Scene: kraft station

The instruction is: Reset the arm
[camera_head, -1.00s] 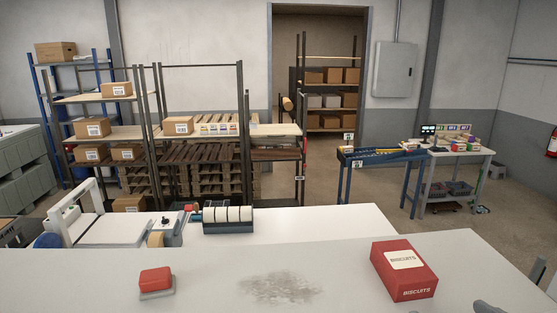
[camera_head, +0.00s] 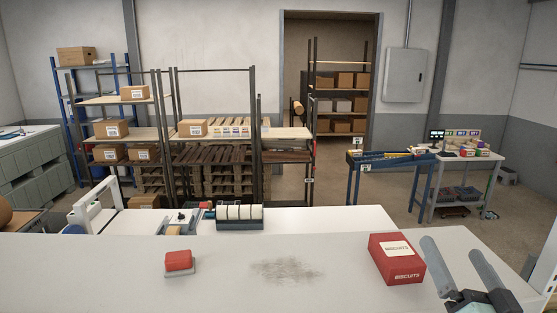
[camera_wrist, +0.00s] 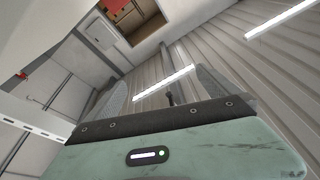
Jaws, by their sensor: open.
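My gripper (camera_head: 461,256) is at the lower right of the head view, raised, with its two grey fingers pointing up and spread apart. It is open and empty. It is just right of the red biscuits box (camera_head: 395,259) in the picture; I cannot tell the gap in depth. In the wrist view my gripper (camera_wrist: 168,90) shows two fingers apart with nothing between them, and the camera looks up at the ceiling and wall.
A white table (camera_head: 220,290) fills the front. On it are a red block on a grey base (camera_head: 178,262) and a grey smudge (camera_head: 287,270). A rack of white rolls (camera_head: 240,217) stands behind. Shelves with cartons (camera_head: 110,129) are farther back.

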